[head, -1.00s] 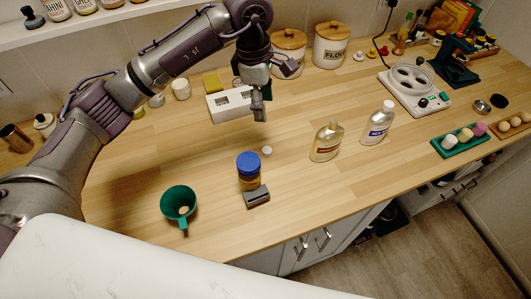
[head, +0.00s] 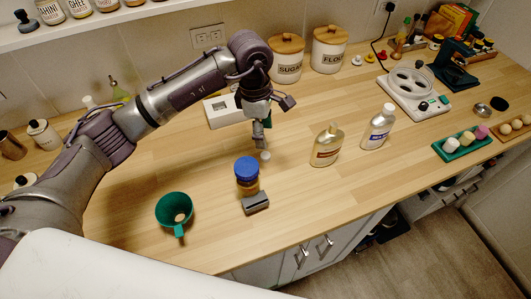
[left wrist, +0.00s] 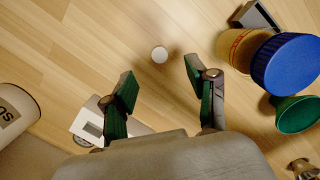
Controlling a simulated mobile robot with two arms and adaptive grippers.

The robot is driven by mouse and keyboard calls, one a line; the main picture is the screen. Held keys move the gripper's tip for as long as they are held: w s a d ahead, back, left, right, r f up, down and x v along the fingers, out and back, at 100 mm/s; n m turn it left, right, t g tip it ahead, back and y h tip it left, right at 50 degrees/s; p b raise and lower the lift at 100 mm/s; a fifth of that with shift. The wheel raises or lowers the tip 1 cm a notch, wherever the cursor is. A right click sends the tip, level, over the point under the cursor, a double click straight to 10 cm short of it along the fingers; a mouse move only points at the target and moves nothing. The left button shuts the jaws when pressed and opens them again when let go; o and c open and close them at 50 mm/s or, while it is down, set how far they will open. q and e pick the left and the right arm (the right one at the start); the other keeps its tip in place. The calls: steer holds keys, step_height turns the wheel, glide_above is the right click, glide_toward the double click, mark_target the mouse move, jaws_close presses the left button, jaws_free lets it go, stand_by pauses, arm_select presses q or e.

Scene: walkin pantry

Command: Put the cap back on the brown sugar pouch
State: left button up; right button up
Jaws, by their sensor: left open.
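A small white cap (head: 265,155) lies on the wooden counter; it also shows in the left wrist view (left wrist: 159,54). My left gripper (head: 260,143) points down, just above and behind the cap. In the left wrist view my left gripper (left wrist: 159,76) is open and empty, with the cap ahead of the gap between its fingers. A golden-brown pouch (head: 326,151) stands upright to the right of the gripper, its spout bare of any white cap. A paler pouch (head: 377,132) with a white cap stands beyond it. The labels are too small to read. My right gripper is not in view.
A blue-lidded jar (head: 247,184) stands close in front of the cap, with a grey block (head: 255,203) and a green funnel (head: 174,210) nearby. A white box (head: 221,112) is behind. The counter between cap and golden-brown pouch is clear.

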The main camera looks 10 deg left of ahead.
mark_target(266, 155)
arm_select(q)
step_height(266, 155, down, 3)
steer(key=shift+d+r, duration=0.15)
steer(key=shift+f+p, duration=0.3)
steer(key=shift+f, duration=0.15)
steer(key=shift+f, duration=0.15)
step_height(266, 155, down, 4)
steer(key=p, duration=0.2)
steer(key=shift+w+f+p, duration=0.1)
steer(key=shift+f+p, duration=0.15)
steer(key=shift+p, duration=0.1)
steer(key=shift+f, duration=0.2)
